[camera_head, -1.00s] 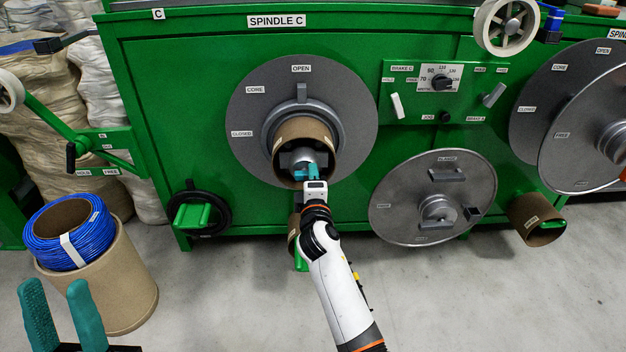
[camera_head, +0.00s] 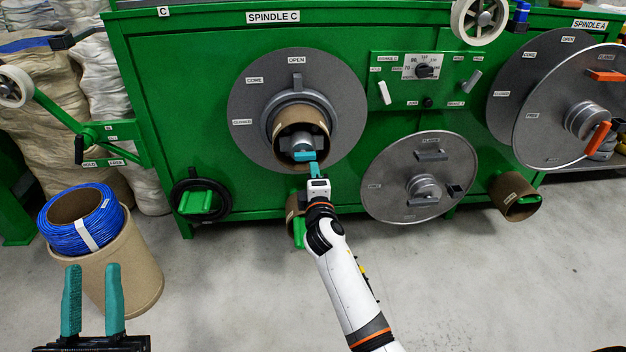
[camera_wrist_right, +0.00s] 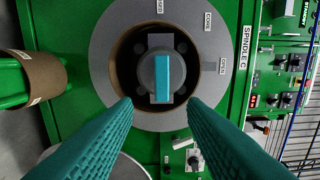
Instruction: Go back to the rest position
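My right gripper (camera_head: 310,162) is in front of the lower edge of a brown cardboard core (camera_head: 318,118) on spindle C. In the right wrist view the right gripper (camera_wrist_right: 160,108) has its teal fingers wide apart with nothing between them. Beyond them are the grey hub (camera_wrist_right: 146,70) with a light-blue bar (camera_wrist_right: 163,76), inside the core ring. My left gripper (camera_head: 92,268) is at the lower left of the head view, fingers up, apart and empty. It appears in front of the cardboard drum (camera_head: 140,272) that carries the blue cable coil (camera_head: 72,238).
The green machine (camera_head: 150,80) fills the back. A grey disc (camera_head: 395,160) leans at its front, and a loose core (camera_head: 515,196) is to the right. A black ring with a green block (camera_head: 197,202) is low on the left. The grey floor (camera_head: 480,290) is clear at right.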

